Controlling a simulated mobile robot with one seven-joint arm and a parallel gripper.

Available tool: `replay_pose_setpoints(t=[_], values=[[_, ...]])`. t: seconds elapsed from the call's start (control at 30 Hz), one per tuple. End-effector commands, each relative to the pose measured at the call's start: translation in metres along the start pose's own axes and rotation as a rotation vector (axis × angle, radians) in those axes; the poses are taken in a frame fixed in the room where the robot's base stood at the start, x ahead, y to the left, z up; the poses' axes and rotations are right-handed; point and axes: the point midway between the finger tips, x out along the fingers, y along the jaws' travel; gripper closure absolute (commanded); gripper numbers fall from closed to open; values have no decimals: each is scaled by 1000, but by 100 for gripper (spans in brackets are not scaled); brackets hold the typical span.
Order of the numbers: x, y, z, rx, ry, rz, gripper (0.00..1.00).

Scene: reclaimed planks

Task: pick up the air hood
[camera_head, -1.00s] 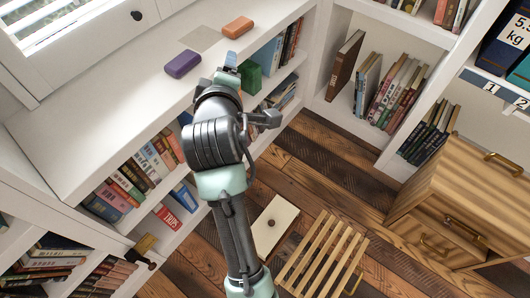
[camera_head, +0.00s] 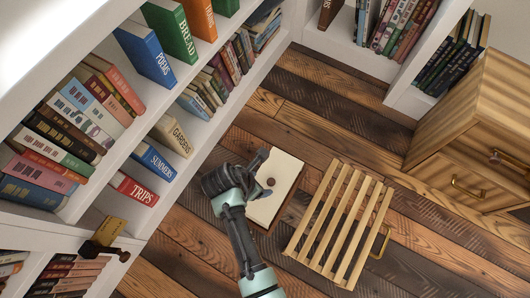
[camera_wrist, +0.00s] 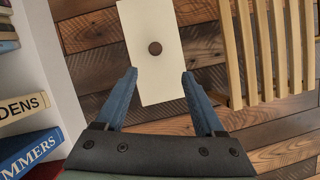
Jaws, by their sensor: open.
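Nothing in view is clearly marked as the air hood. A flat cream rectangular panel with a round brown knob (camera_head: 284,192) lies on the plank floor, and a slatted wooden rack (camera_head: 340,224) lies to its right. In the wrist view the cream panel (camera_wrist: 152,22) shows ahead of and between my fingertips, with the slatted rack (camera_wrist: 246,50) to the right. My gripper (camera_wrist: 160,73) is open and empty, its two blue fingers apart. In the head view my arm covers the panel's left side. I cannot tell the gripper's height above the panel.
A white bookshelf full of books (camera_head: 222,125) runs along the left. A wooden drawer cabinet (camera_head: 470,125) with metal handles stands at the right. Plank floor (camera_head: 330,95) is clear between the shelves and the panel.

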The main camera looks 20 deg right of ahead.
Motion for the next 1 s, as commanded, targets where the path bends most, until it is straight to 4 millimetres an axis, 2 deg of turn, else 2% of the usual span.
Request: replay_pose_setpoints(t=[0.4,0.73,1.0], values=[[65,2,-1,6,0,3,29],[80,4,0,6,0,4,29],[108,10,-3,6,-1,5,29]])
